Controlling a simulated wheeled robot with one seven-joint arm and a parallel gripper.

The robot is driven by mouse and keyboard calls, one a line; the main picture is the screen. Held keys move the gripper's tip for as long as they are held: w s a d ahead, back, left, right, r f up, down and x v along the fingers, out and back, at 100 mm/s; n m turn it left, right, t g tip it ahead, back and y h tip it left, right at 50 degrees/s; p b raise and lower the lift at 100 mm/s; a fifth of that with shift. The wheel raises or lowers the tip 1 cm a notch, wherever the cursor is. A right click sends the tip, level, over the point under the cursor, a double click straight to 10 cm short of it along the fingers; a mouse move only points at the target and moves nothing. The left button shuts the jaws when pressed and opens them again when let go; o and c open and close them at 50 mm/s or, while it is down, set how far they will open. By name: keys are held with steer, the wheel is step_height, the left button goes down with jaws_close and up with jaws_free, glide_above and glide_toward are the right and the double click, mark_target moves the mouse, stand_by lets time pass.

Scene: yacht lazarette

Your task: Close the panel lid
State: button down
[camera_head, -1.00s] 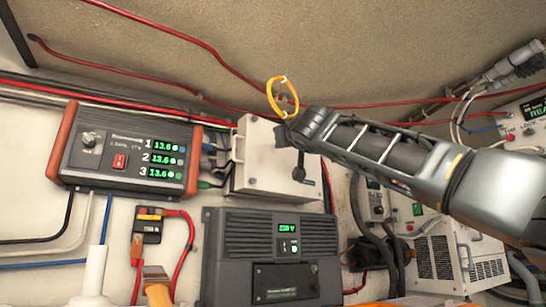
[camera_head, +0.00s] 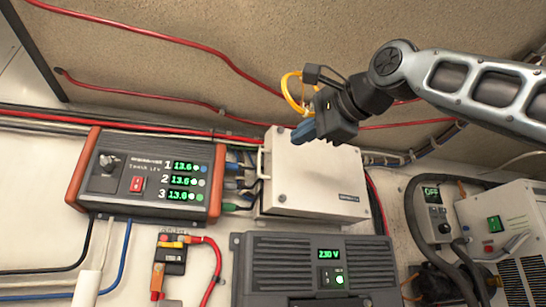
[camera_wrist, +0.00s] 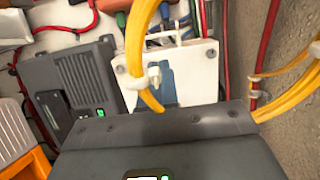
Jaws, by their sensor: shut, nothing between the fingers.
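The white panel lid (camera_head: 325,182) covers the front of a box on the wall, in the middle of the head view. It looks nearly flat on the box; I cannot tell if it is fully closed. A thin handle runs along its left edge. In the wrist view the white lid (camera_wrist: 202,75) stands behind the blue fingertips (camera_wrist: 168,82), partly hidden by a yellow cable loop.
A display unit with red-brown ends (camera_head: 145,178) is left of the box, with cables between. A dark grey unit (camera_head: 300,262) sits just below. A white device (camera_head: 508,222) and thick cables are at the right. Red cables run along the wall above.

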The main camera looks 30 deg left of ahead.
mark_target(260, 162)
steer(key=p+x, duration=0.4)
steer(key=x, duration=0.6)
steer(key=shift+w+a+r, duration=0.1)
steer(key=shift+w+a, duration=0.05)
steer(key=shift+a, duration=0.15)
steer(key=shift+w+a, duration=0.2)
steer(key=shift+a, duration=0.4)
